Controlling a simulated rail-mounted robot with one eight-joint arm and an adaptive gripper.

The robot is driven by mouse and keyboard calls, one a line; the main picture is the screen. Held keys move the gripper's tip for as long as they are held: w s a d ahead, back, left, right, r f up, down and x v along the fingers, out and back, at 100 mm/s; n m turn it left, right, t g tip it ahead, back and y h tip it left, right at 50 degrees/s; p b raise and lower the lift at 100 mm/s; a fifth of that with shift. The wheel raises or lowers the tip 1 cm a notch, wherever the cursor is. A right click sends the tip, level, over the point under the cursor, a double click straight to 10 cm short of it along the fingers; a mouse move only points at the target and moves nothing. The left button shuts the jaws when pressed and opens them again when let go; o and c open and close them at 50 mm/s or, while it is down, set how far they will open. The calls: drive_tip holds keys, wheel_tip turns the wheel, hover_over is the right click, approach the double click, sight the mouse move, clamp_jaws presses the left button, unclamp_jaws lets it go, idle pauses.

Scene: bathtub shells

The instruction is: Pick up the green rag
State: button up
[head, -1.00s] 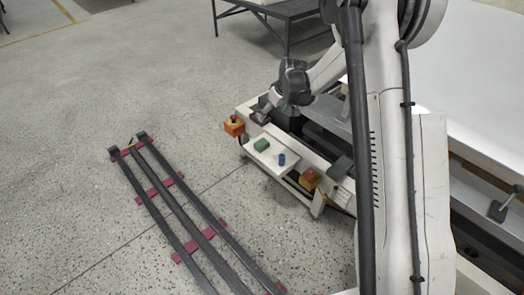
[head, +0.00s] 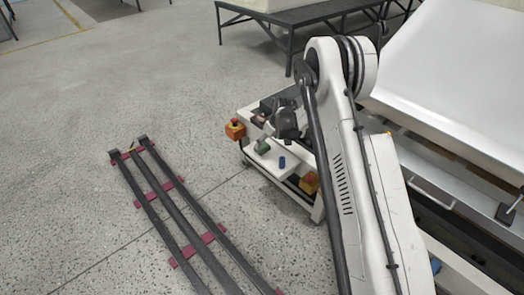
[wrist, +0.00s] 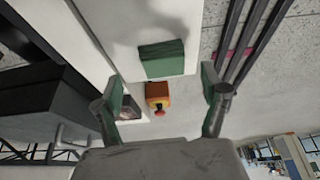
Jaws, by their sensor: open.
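The green rag (wrist: 162,58), a folded block shape, lies on a white surface in the wrist view. It also shows small in the head view (head: 263,147), on the white shelf of the cart and partly covered by my gripper. My gripper (wrist: 158,84) is open and empty. In the wrist view its two green-padded fingers stand wide apart, one on each side of the rag's line, with the rag beyond the tips. In the head view my gripper (head: 266,137) is close above the rag; I cannot tell the exact gap.
A small blue object (head: 282,161) stands on the shelf right of the rag. Orange boxes with red buttons sit at the cart's left corner (head: 235,129) and front right (head: 309,183). Dark rails (head: 172,206) lie on the floor at left, with open floor around them.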

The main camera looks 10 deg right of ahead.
drive_tip(key=shift+a+b+x, duration=0.2)
drive_tip(key=shift+b+x, duration=0.5)
drive_tip(key=shift+x, duration=0.7)
drive_tip(key=shift+a+b+x, duration=0.15)
drive_tip(key=shift+b+x, duration=0.5)
drive_tip(key=shift+x, duration=0.8)
drive_tip(key=shift+w+r, duration=0.2)
drive_tip(key=c, duration=1.4)
drive_tip(key=shift+o, duration=0.2)
drive_tip(key=shift+r, duration=0.1)
drive_tip(key=shift+r+p, duration=0.4)
drive_tip(key=shift+r, duration=0.15)
drive_tip(key=r+p, duration=0.1)
drive_tip(key=r, duration=0.2)
drive_tip(key=shift+s+a+r+p, duration=0.15)
drive_tip(key=shift+a+r+p, duration=0.2)
drive_tip(key=shift+a+p, duration=0.05)
drive_tip(key=s+a+r+p, duration=0.3)
drive_tip(key=a+r, duration=0.3)
drive_tip(key=a, duration=0.3)
drive_tip(key=shift+s+a, duration=0.4)
drive_tip(key=shift+s, duration=0.35)
